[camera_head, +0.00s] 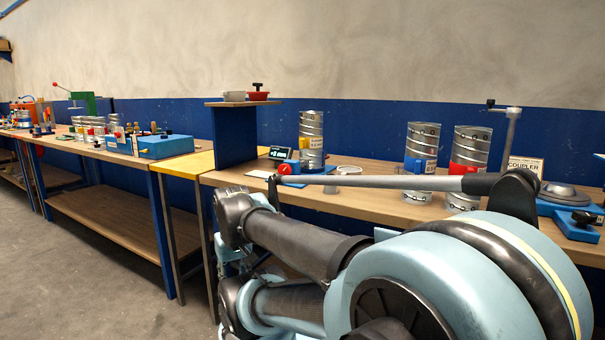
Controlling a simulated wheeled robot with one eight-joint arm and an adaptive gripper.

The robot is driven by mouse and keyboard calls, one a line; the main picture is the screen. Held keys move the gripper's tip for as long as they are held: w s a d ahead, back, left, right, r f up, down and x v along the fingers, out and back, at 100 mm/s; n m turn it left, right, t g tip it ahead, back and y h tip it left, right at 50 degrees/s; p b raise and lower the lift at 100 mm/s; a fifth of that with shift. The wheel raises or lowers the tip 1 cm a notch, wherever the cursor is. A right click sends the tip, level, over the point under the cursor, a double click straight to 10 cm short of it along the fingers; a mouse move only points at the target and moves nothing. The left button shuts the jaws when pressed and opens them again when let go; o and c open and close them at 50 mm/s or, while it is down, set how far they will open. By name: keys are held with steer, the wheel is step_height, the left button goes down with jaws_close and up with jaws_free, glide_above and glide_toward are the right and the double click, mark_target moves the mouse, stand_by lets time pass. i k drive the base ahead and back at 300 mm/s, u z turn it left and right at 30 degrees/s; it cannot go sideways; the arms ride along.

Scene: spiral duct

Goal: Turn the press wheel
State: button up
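I cannot tell for sure which part is the press wheel. A blue-based device with a round grey top and a black knob (583,217) stands at the far right of the bench, beside the "COUPLER" sign (525,165), and my arm covers part of this area. A green press-like stand (85,102) with a red-tipped lever stands on the far left bench. My folded light-blue and black arm fills the lower right. I cannot make out my gripper's fingertips.
Ribbed metal duct cylinders stand on the near bench (382,203), with blue (421,147) and red (469,158) bands. A blue upright with a shelf (234,134) stands at its left end. A blue box (165,146) sits on the farther bench. Floor at lower left is clear.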

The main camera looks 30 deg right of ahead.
mark_target(284, 169)
steer(key=z, duration=0.3)
steer(key=k, duration=1.2)
steer(key=u, duration=0.6)
steer(key=i, duration=0.5)
steer(key=u, duration=0.05)
